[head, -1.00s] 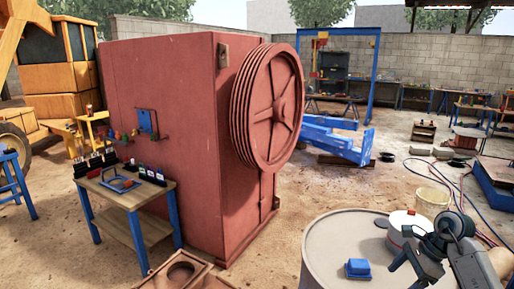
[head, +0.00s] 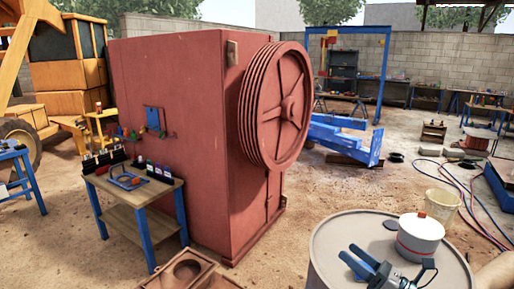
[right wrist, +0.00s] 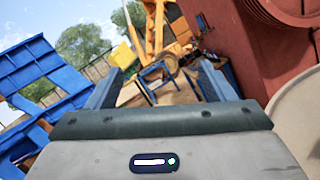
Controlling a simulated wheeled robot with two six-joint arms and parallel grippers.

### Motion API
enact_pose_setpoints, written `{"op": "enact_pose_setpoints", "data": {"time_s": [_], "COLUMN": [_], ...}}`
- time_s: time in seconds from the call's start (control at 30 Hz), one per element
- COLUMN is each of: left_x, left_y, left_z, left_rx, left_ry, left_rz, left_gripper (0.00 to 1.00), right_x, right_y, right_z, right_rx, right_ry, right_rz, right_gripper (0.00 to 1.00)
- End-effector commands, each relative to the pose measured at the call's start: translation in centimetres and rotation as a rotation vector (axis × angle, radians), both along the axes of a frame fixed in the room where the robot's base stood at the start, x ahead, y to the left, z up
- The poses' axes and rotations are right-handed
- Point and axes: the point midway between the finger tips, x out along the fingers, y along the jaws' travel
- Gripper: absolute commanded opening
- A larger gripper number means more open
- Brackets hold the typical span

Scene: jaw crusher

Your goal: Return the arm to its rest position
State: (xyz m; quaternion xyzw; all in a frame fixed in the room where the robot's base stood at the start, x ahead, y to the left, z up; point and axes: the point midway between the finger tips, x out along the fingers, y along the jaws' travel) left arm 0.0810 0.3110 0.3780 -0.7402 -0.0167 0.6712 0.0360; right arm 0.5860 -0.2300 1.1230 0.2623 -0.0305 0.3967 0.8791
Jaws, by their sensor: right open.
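My right gripper (head: 354,254) is over the grey drum top (head: 335,235) at the bottom right of the head view. In the right wrist view its two fingers (right wrist: 158,85) stand wide apart with nothing held between them. Its body hides part of the drum top, and the small blue box seen there earlier cannot be made out now. My left gripper is not in view.
A small workbench (head: 130,205) holds tools. A bucket (head: 441,203) stands behind.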

Motion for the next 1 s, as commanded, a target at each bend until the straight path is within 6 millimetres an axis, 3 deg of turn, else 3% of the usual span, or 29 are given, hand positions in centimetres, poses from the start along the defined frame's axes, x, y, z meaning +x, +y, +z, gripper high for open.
{"op": "enact_pose_setpoints", "data": {"time_s": [0.13, 0.27, 0.37, 0.53, 0.7, 0.8, 1.0], "left_x": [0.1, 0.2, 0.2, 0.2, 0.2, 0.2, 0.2], "left_y": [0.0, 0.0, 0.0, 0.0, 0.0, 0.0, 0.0], "left_z": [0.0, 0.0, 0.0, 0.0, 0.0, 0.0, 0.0], "left_rx": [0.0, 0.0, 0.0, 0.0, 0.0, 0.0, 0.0], "left_ry": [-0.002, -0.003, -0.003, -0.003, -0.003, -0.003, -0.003], "left_rz": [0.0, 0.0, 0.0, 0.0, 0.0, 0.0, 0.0], "left_gripper": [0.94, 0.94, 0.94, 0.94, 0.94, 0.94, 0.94], "right_x": [-1.3, -2.7, -4.1, -8.2, -14.5, -18.3, -24.4], "right_y": [-2.5, -5.7, -8.1, -10.7, -10.6, -9.6, -7.2], "right_z": [0.8, -0.5, -2.9, -9.3, -16.4, -19.5, -22.9], "right_rx": [0.413, 0.772, 1.04, 1.465, 1.822, 1.961, 2.115], "right_ry": [0.124, 0.267, 0.396, 0.645, 0.916, 1.052, 1.25], "right_rz": [-0.143, -0.282, -0.397, -0.621, -0.894, -1.044, -1.288], "right_gripper": [0.76, 0.76, 0.76, 0.76, 0.76, 0.76, 0.76]}}
